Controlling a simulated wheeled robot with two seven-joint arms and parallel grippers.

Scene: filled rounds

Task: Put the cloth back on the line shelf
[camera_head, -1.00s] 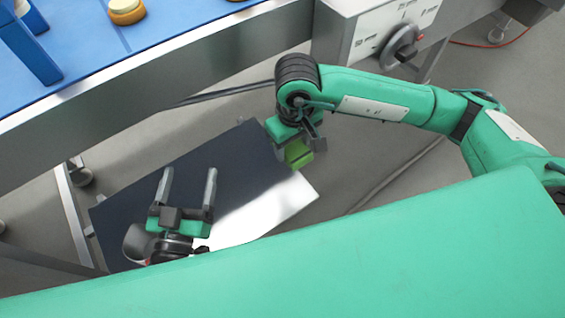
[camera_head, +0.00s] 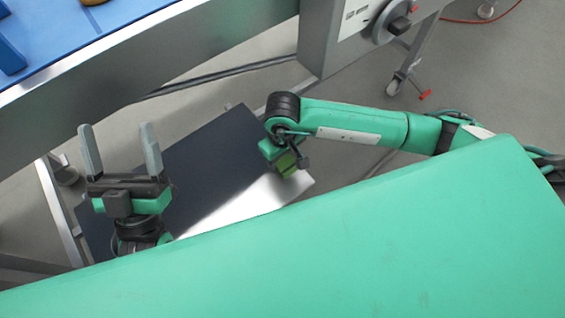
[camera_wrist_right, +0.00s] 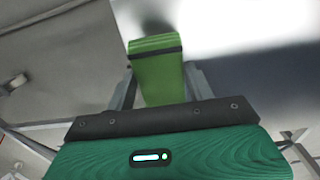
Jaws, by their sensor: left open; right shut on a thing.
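The cloth (camera_head: 286,163) is a small folded green block. My right gripper (camera_head: 290,166) is shut on it and holds it over the right end of a dark shelf panel, beside the panel's bright patch. In the right wrist view the cloth (camera_wrist_right: 158,68) stands out between the fingers, with a dark band across it. My left gripper (camera_head: 120,140) is open and empty, fingers pointing up the picture, at the left of the panel. The dark flat panel (camera_head: 200,160) lies low beneath the line and looks like the line shelf. I cannot tell whether the cloth touches it.
The conveyor line with a blue belt (camera_head: 70,45) and metal side runs across the upper left. A grey control box with a dark knob (camera_head: 392,22) stands at the upper right. Metal legs and a castor (camera_head: 393,86) stand on the grey floor.

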